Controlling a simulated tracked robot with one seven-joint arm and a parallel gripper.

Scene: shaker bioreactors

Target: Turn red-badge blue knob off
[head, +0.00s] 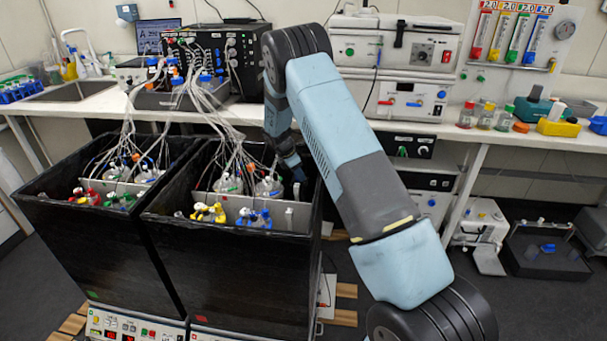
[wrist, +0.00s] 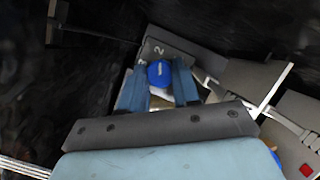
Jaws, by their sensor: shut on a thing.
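In the wrist view a round blue knob (wrist: 160,72) with a white mark on its face sits on a grey plate (wrist: 180,44) that carries a "2" and other partly hidden markings. My gripper (wrist: 159,84) has one blue finger on each side of the knob and is shut on it. A red square badge (wrist: 307,170) shows on a grey panel at the lower right of the wrist view. In the head view my gripper (head: 298,176) reaches down inside the right black box (head: 235,265), at its back right; the knob is hidden there.
The dark box walls stand close around my gripper. Vessels with tubes (head: 228,182), yellow clamps (head: 207,212) and blue clamps (head: 253,218) fill the right box left of it. A second black box (head: 85,245) stands to the left. A white bench (head: 230,108) runs behind.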

